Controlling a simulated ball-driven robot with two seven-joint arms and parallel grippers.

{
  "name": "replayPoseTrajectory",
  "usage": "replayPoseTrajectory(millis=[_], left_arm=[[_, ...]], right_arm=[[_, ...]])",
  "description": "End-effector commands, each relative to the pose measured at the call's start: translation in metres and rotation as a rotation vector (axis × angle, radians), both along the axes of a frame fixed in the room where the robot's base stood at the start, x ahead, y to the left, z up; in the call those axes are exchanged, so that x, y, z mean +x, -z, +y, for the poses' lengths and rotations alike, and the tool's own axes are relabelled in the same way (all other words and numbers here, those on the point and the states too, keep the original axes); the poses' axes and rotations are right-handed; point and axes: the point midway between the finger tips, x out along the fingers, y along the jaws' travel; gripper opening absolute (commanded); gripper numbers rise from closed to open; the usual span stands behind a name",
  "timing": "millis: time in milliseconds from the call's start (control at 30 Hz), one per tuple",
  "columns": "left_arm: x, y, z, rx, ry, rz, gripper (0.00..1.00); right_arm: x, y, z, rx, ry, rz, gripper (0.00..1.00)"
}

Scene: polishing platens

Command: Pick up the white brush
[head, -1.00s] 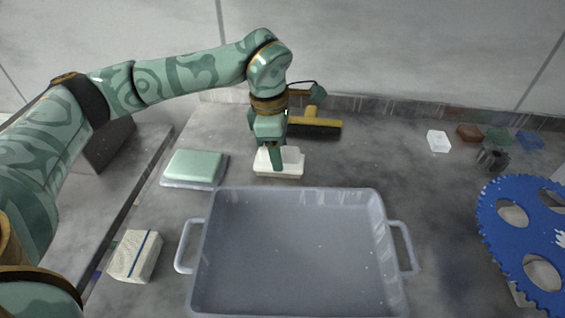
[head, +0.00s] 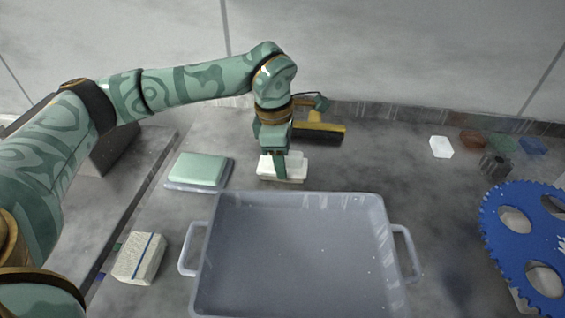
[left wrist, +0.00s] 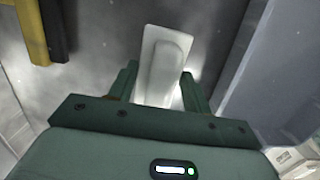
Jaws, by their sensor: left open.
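The white brush (head: 297,171) lies on the grey worktop just behind the tray. My left gripper (head: 281,166) is right over it, pointing down, and hides part of it. In the left wrist view the white brush (left wrist: 164,66) runs between the two fingers of my left gripper (left wrist: 158,85). The fingers are open, one on each side of it. I cannot tell whether either finger touches it. My right gripper is not in view.
A grey tray (head: 300,197) with two handles stands in front of the brush. A yellow and black squeegee (head: 318,131) lies behind it. A green pad (head: 199,168) is at left, a wrapped block (head: 140,258) at front left, a blue toothed disc (head: 500,240) at right.

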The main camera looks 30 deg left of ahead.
Motion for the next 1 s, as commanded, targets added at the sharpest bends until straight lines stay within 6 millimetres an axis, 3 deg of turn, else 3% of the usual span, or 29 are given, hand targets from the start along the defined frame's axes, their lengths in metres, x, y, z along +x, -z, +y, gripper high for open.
replayPoseTrajectory(millis=[100, 267, 300, 733, 900, 1000], left_arm=[[0.000, 0.000, 0.000, 0.000, 0.000, 0.000, 0.49], [0.000, 0.000, 0.000, 0.000, 0.000, 0.000, 0.05], [0.000, 0.000, 0.000, 0.000, 0.000, 0.000, 0.00], [0.001, -0.004, 0.000, 0.000, 0.000, -0.001, 0.00], [-0.003, -0.056, -0.002, 0.000, 0.003, -0.014, 0.00], [-0.023, -0.082, -0.016, -0.001, 0.006, -0.015, 0.00]], right_arm=[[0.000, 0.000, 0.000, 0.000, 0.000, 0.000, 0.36], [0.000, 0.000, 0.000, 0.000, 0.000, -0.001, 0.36], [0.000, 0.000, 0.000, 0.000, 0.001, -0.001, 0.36], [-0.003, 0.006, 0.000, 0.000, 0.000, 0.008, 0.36], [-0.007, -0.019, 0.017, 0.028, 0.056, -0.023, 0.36], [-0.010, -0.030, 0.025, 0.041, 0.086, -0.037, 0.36]])
